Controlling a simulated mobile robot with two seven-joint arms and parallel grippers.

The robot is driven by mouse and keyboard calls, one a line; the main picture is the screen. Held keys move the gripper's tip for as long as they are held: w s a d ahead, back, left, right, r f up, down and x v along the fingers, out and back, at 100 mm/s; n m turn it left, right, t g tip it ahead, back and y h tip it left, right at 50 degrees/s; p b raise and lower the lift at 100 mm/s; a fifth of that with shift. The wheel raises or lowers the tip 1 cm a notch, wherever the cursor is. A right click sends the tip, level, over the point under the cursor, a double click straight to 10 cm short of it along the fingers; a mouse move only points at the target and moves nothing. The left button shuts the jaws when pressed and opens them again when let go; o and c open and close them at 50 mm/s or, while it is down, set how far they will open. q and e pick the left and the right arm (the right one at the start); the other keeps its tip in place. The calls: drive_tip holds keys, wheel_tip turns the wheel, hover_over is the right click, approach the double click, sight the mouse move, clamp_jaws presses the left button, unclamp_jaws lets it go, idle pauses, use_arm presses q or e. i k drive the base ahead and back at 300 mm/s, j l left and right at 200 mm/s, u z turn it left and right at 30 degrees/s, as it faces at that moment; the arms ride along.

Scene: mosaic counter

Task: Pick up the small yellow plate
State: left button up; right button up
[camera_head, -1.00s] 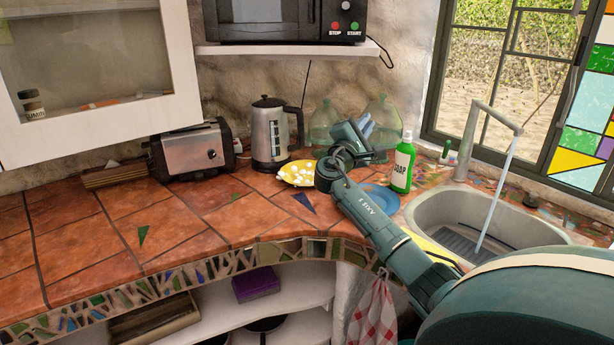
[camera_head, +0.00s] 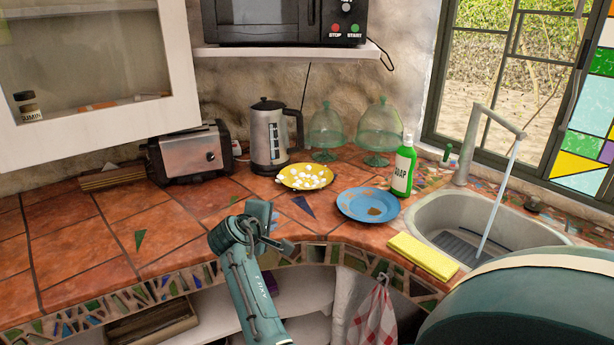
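The small yellow plate (camera_head: 322,183) lies on the tiled counter, right of the kettle and in front of the glass domes. My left gripper is not in view.
A blue plate (camera_head: 355,205) with a brown patch lies right of the yellow one. A green soap bottle (camera_head: 403,168), yellow sponge (camera_head: 422,255) and sink (camera_head: 430,213) are at right. The kettle (camera_head: 270,138), toaster (camera_head: 190,153) and two glass domes (camera_head: 326,128) stand behind. The left counter is mostly clear.

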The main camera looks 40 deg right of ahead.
sight(301, 175)
drive_tip(key=i+l, duration=0.1)
drive_tip(key=l, duration=0.2)
drive_tip(key=i+l, duration=0.15)
drive_tip(key=l, duration=0.2)
drive_tip(key=i+l, duration=0.1)
drive_tip(key=l, duration=0.2)
drive_tip(key=i+l, duration=0.1)
drive_tip(key=l, duration=0.25)
